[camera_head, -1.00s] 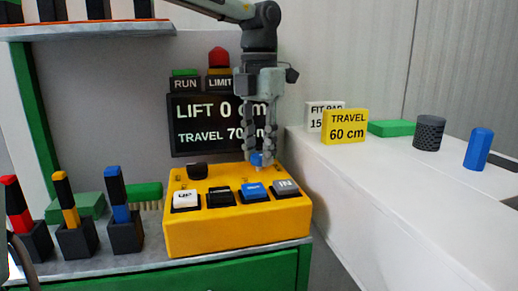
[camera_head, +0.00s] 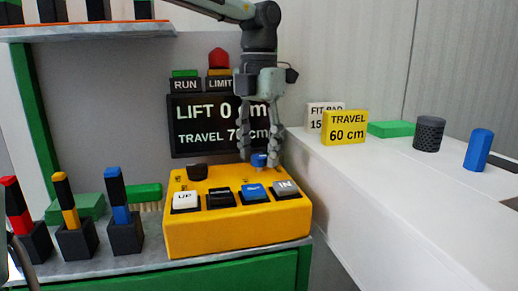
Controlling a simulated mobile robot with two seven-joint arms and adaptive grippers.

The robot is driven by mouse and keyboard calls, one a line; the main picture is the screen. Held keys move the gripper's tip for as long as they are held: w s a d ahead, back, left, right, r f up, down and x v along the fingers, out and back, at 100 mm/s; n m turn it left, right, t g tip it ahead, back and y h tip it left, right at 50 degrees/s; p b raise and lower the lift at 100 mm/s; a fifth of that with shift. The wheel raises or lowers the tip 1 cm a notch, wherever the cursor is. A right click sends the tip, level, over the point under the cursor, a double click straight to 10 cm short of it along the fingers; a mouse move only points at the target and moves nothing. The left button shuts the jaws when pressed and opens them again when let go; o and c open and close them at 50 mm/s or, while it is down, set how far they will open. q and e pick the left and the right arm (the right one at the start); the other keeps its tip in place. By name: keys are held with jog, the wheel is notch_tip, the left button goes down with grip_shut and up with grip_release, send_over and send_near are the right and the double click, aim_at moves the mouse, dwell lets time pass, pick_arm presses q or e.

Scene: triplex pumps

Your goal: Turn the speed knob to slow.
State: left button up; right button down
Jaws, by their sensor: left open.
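The yellow control box (camera_head: 235,228) stands on the grey bench. On its top are a blue knob (camera_head: 259,160) at the back right and a black knob (camera_head: 197,171) at the back left; I cannot read which one is marked for speed. My left gripper (camera_head: 259,161) points down over the blue knob. Its fingers are spread, one on each side of the knob; I cannot tell whether they touch it. Along the front of the box are a white UP button (camera_head: 185,201), a black button (camera_head: 220,196), a blue button (camera_head: 254,191) and a grey IN button (camera_head: 286,188). My right gripper is not in view.
A display (camera_head: 220,124) behind the box reads LIFT 0 cm and TRAVEL, partly hidden by my gripper. A yellow TRAVEL 60 cm sign (camera_head: 344,128) stands on the white counter (camera_head: 390,190) at right. Tools in black holders (camera_head: 75,240) stand left of the box.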

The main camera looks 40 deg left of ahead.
aim_at(259, 156)
pick_arm(q)
notch_tip(259, 156, up, 12)
dwell(0.4)
jog(key=shift+f, duration=0.1)
dwell(0.4)
